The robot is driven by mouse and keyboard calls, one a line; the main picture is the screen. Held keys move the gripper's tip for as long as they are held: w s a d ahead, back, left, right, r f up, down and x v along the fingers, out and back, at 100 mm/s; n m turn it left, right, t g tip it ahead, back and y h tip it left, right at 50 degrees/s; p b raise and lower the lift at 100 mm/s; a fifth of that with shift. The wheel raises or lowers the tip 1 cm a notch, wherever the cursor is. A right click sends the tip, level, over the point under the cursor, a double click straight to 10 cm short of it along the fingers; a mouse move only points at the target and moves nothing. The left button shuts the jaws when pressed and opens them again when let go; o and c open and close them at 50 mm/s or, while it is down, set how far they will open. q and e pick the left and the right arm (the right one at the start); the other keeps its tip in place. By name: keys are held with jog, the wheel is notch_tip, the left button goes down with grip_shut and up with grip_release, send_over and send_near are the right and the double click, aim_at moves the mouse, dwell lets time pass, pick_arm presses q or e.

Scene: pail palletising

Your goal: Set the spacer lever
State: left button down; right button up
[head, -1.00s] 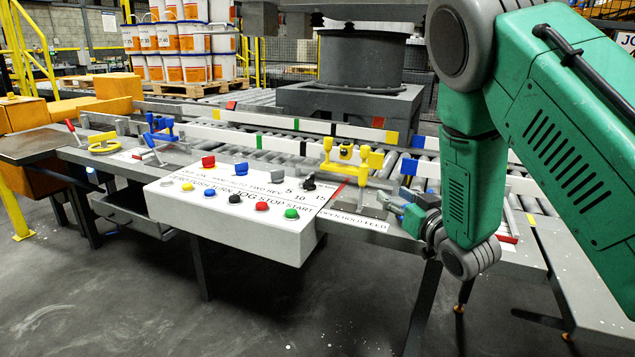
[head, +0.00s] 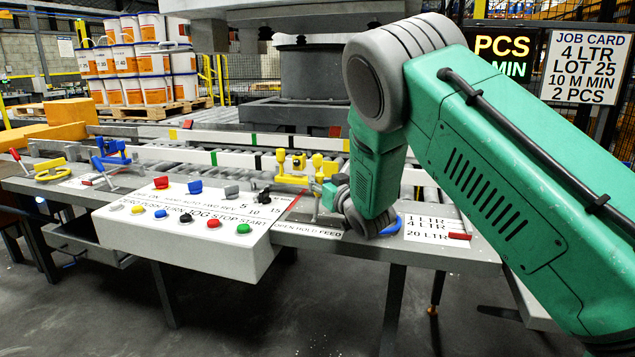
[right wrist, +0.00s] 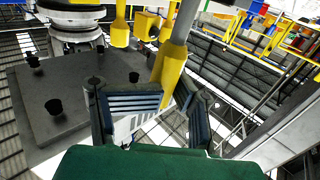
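No lever is labelled as the spacer. Near an "OPEN HOLD FEED" label (head: 306,232), a grey upright piece stands partly hidden by my right gripper (head: 322,192). This gripper is above the bench, just in front of a yellow fixture (head: 291,178). In the right wrist view its blue-padded fingers (right wrist: 165,110) stand apart, with a grey rod (right wrist: 184,28) and yellow piece (right wrist: 168,75) showing at the gap; contact cannot be told. A size plate (head: 427,226) reads 1, 4 and 20 LTR, with a red piece (head: 459,236) by 20 LTR. My left gripper is out of view.
A white control box (head: 190,240) with coloured buttons and knobs juts from the bench front. A blue fixture (head: 110,152) and yellow ring (head: 50,170) are left. The job card (head: 585,68) reads 4 LTR, LOT 25, 10 M MIN, 2 PCS. Stacked pails (head: 140,60) stand behind.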

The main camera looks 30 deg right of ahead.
jog(key=shift+w+d+f, duration=0.45)
jog(key=shift+w+f, duration=0.05)
jog(key=shift+f, duration=0.2)
jog(key=shift+a+r, duration=0.35)
jog(key=shift+a, duration=0.45)
grip_shut()
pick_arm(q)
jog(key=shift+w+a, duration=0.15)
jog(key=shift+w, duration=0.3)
pick_arm(e)
jog(key=shift+w+a, duration=0.1)
jog(key=shift+a, duration=0.1)
